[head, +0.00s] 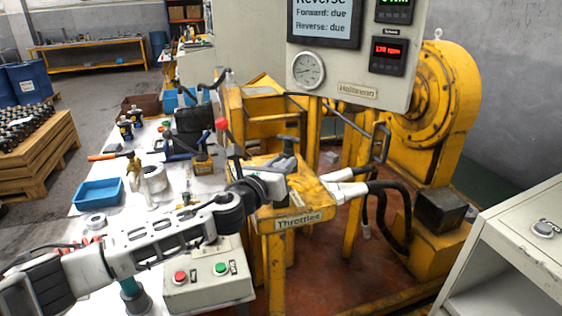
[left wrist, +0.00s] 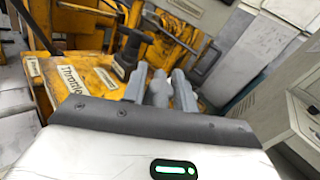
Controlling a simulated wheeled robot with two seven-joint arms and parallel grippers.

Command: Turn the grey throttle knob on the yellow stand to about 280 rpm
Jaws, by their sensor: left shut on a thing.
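The yellow stand (head: 262,222) carries a "Throttle" label (head: 298,219). My left gripper (head: 288,166) is over its top. In the left wrist view the fingers (left wrist: 160,90) are shut on the grey throttle knob (left wrist: 158,88), which shows between them. In the head view the knob is hidden by the gripper, or too small to tell apart from it. A dark T-shaped handle (head: 287,145) stands just behind the fingers. The red readout (head: 388,51) on the panel seems to show about 130 rpm. My right gripper is not in view.
A control box (head: 208,278) with red and green buttons sits on the white table below my left arm. A red-knobbed lever (head: 222,124) stands left of the stand. White fittings with black hoses (head: 398,235) lie to its right. A pale cabinet (head: 515,250) is at the right.

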